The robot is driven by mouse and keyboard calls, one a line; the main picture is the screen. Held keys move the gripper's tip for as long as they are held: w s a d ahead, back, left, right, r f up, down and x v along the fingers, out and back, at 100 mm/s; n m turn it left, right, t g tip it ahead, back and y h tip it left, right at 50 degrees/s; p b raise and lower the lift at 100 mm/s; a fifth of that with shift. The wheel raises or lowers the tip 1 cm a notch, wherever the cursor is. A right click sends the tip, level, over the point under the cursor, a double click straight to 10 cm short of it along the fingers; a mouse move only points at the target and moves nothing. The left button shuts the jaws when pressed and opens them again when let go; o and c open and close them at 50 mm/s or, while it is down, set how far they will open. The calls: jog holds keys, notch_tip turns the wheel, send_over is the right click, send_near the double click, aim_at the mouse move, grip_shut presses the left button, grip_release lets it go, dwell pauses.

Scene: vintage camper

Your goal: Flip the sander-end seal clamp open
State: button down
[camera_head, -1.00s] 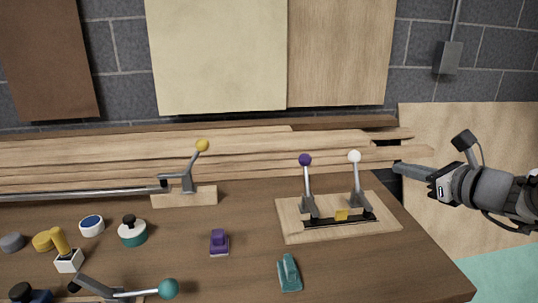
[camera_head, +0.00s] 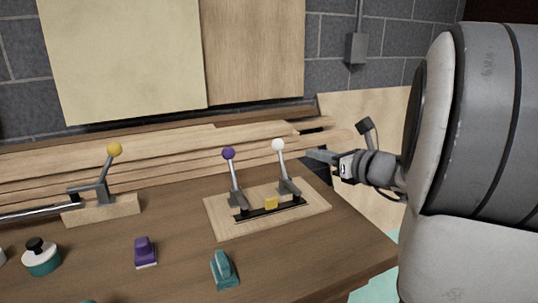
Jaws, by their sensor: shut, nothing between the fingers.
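Two toggle clamps stand upright on a pale wooden board (camera_head: 225,222). One has a purple knob (camera_head: 229,153), the other a white knob (camera_head: 278,145). Another clamp, with a yellow knob (camera_head: 114,149), stands on a wood block at the left. I cannot tell from labels which clamp is the sander-end one. My gripper (camera_head: 310,153) is shut and empty, pointing left, to the right of the white knob and apart from it in the picture. Its depth relative to the knob is unclear.
A purple object (camera_head: 145,252) and a teal object (camera_head: 224,270) sit on the bench (camera_head: 180,275) in front of the board. A teal and white jar (camera_head: 41,258) stands at the left. Long planks (camera_head: 180,155) lie behind the clamps. My arm fills the right side.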

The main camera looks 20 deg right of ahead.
aim_at(282, 144)
jog(key=b+x, duration=0.2)
jog(key=x, duration=0.8)
jog(key=shift+w+a+f, duration=0.1)
jog(key=shift+w, duration=0.25)
jog(key=shift+w+p, duration=0.1)
jog(key=shift+p, duration=0.45)
